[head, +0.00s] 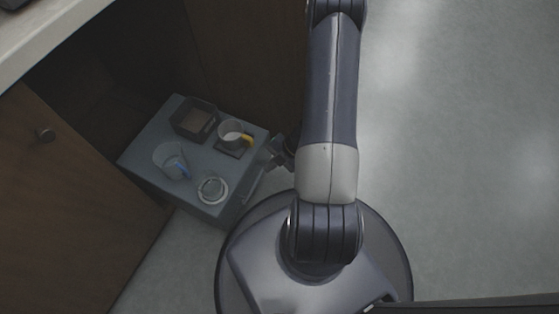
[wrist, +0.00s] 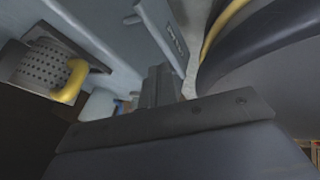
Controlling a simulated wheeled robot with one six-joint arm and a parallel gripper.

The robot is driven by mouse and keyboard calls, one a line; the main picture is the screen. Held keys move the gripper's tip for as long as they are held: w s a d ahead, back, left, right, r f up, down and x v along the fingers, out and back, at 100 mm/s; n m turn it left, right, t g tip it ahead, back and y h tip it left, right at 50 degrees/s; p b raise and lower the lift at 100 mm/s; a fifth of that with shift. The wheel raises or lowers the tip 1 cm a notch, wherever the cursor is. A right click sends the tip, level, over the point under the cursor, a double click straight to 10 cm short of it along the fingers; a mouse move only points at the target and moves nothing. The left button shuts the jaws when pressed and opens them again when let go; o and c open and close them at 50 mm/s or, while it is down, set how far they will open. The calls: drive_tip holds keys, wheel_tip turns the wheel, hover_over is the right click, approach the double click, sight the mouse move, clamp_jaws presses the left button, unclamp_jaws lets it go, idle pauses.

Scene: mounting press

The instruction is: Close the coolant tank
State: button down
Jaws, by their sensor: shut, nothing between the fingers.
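The coolant tank appears to be the grey box (head: 150,150) that stands out from the dark cabinet opening, with a bar-like handle (head: 252,186) on its front side. My gripper (head: 276,150) is at the tank's right side, close to the handle, partly hidden by my arm. In the wrist view my gripper (wrist: 158,84) is shut and empty, near a grey bar with lettering (wrist: 165,32). I cannot tell whether the fingers touch it. On the tank top (wrist: 105,35) a perforated cup with a yellow handle (wrist: 48,66) shows.
On the tank top are a dark square bin (head: 194,120), the cup (head: 232,134) on a dark square, a clear jug with a blue handle (head: 170,160) and a round ring (head: 212,190). An open wooden door (head: 75,200) stands left. Floor at right (head: 460,170) is clear.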

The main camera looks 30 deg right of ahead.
sight(249, 170)
drive_tip(key=shift+w+a+f+b, duration=0.2)
drive_tip(key=shift+w+a+b, duration=0.1)
drive_tip(key=shift+w+a, duration=0.5)
drive_tip(key=shift+w+a+f+b, duration=0.2)
drive_tip(key=shift+w+a, duration=0.35)
drive_tip(key=shift+w, duration=0.4)
drive_tip(key=shift+r, duration=0.1)
